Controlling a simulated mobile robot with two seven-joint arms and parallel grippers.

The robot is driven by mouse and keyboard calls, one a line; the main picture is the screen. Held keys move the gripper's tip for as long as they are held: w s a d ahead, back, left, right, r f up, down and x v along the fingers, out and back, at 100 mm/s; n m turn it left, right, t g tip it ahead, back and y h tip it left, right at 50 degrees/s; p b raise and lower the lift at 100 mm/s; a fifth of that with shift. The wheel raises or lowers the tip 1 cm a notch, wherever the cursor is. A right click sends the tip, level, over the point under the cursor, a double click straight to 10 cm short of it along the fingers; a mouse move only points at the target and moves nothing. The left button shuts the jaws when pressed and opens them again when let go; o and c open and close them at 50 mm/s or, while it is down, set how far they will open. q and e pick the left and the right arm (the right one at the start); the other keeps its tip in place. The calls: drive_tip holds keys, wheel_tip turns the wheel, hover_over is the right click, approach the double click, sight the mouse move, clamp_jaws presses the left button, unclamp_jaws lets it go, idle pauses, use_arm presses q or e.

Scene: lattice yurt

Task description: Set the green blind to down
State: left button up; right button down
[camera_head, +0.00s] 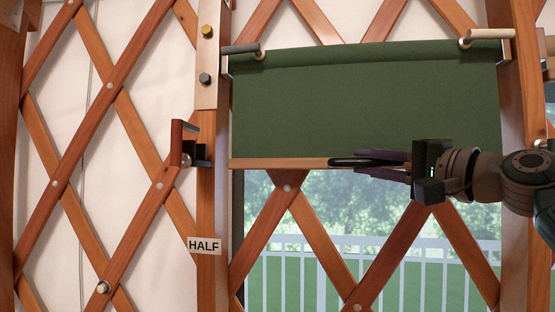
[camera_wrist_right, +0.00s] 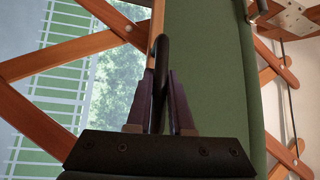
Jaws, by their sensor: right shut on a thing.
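The green blind (camera_head: 360,105) hangs over the upper part of the window, with a wooden bar (camera_head: 280,163) along its lower edge. This edge is well above the HALF label (camera_head: 204,246) on the left post. My right gripper (camera_head: 345,163) reaches in from the right and is shut on a dark pull at the middle of the bar. In the right wrist view the dark pull (camera_wrist_right: 162,60) stands between the fingers, beside the bar and the green cloth (camera_wrist_right: 210,70). The grip hides part of the pull. My left gripper is not in view.
A wooden lattice (camera_head: 110,85) covers the wall and crosses the window (camera_head: 350,215) below the blind. A bracket with a wooden piece (camera_head: 183,145) sticks out at the left post. Roller ends (camera_head: 240,49) sit at the top corners.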

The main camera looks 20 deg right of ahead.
wheel_tip(320, 180, down, 42)
drive_tip(key=b, duration=3.6)
drive_tip(key=shift+r, duration=0.2)
drive_tip(key=c, duration=0.8)
unclamp_jaws()
drive_tip(key=shift+r, duration=0.1)
drive_tip(key=shift+s, duration=0.1)
drive_tip(key=b+v, duration=0.1)
drive_tip(key=v, duration=0.8)
drive_tip(key=shift+s+d, duration=0.1)
drive_tip(key=shift+s, duration=0.3)
